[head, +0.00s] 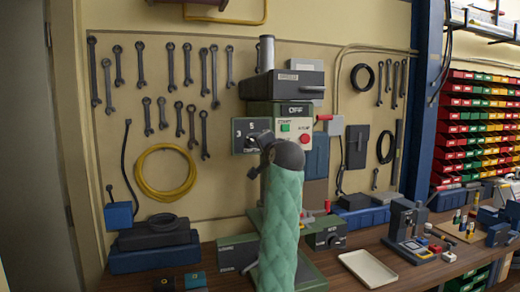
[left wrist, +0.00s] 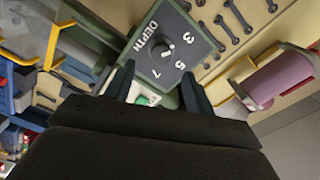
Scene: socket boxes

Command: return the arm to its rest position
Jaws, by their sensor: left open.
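My left arm (head: 281,225), in a green quilted sleeve, rises through the middle of the head view. Its dark wrist and left gripper (head: 257,158) are in front of a drill press (head: 285,88), just below a grey dial box (head: 238,138). In the left wrist view the left gripper (left wrist: 158,74) has its two fingers apart with nothing held between them. The dial box (left wrist: 185,25) there reads DEPTH, with numbers around a round knob (left wrist: 163,50). The knob is just beyond the fingertips; I cannot tell whether they touch it. My right gripper is not in view.
The press has an OFF panel with a green button (head: 285,127) and a red button (head: 304,138). A wooden bench (head: 345,240) holds a white tray (head: 367,268) and a small dark machine (head: 408,222). Wrenches (head: 170,63) and a yellow cable coil (head: 140,172) hang on the wall.

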